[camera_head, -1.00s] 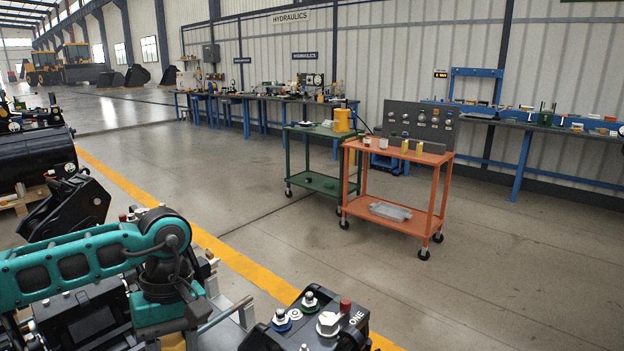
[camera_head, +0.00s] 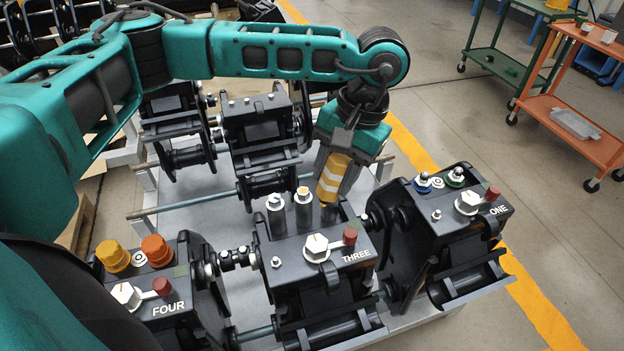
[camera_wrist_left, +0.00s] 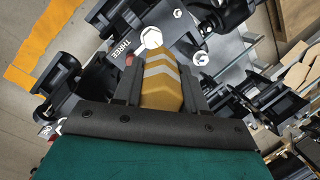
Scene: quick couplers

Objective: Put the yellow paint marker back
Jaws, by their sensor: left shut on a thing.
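The yellow paint marker (camera_head: 332,178), with pale chevron bands, is between the fingers of my left gripper (camera_head: 340,182) and tilts slightly. It also shows in the wrist view (camera_wrist_left: 164,82), between both dark fingers. Its lower end is at the rear of the coupler marked THREE (camera_head: 345,268), close to a short dark tube (camera_head: 328,213). I cannot tell whether it enters that tube. Two grey tubes stand to the left, one with a blue-and-white top (camera_head: 275,212) and one with an orange-and-white top (camera_head: 303,210). My right gripper is not in view.
Coupler FOUR (camera_head: 175,295), with orange and yellow-orange caps, is on the left. Coupler ONE (camera_head: 470,220) is on the right. More couplers (camera_head: 262,135) sit behind on the grey rack. An orange cart (camera_head: 560,120) and a green cart (camera_head: 495,62) stand far off at upper right.

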